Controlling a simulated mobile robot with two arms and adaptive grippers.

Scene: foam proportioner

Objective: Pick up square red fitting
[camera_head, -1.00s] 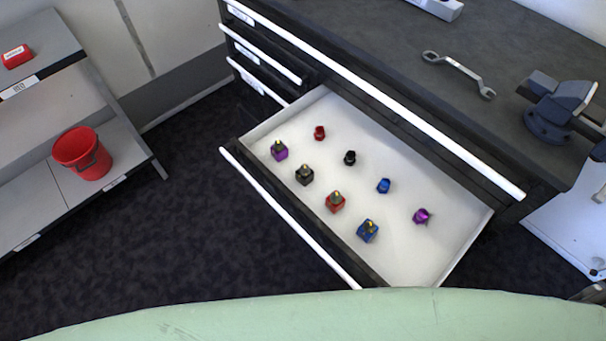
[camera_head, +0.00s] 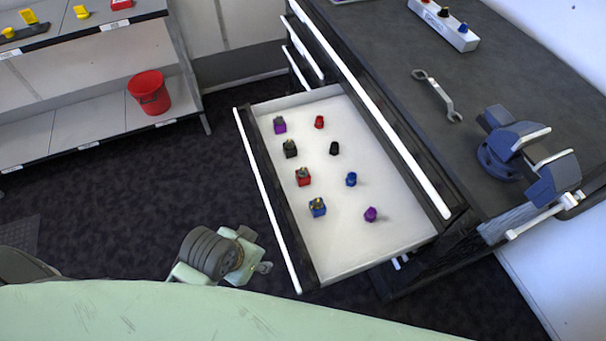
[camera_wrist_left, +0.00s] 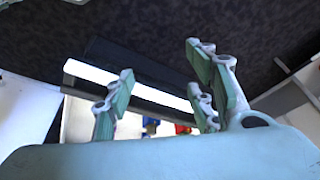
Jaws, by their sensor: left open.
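The square red fitting (camera_head: 303,178) stands in the open drawer (camera_head: 376,238), in the row nearer the drawer's front, between a black square fitting (camera_head: 290,149) and a blue square fitting (camera_head: 317,208). My left gripper (camera_wrist_left: 162,92) is open and empty in the left wrist view. Beyond its fingers show the white drawer handle and, partly hidden by my wrist, small red (camera_wrist_left: 183,129) and blue (camera_wrist_left: 150,126) pieces in the drawer. In the head view part of my left arm shows outside the drawer front; its fingers are not clear there. My right gripper is not in view.
A purple square fitting (camera_head: 280,126) and round red (camera_head: 319,122), black (camera_head: 334,148), blue (camera_head: 351,179) and purple (camera_head: 370,214) pieces share the drawer. The drawer's white handle (camera_head: 268,205) runs along its front. A vise (camera_head: 525,150) and wrench (camera_head: 437,96) lie on the bench.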

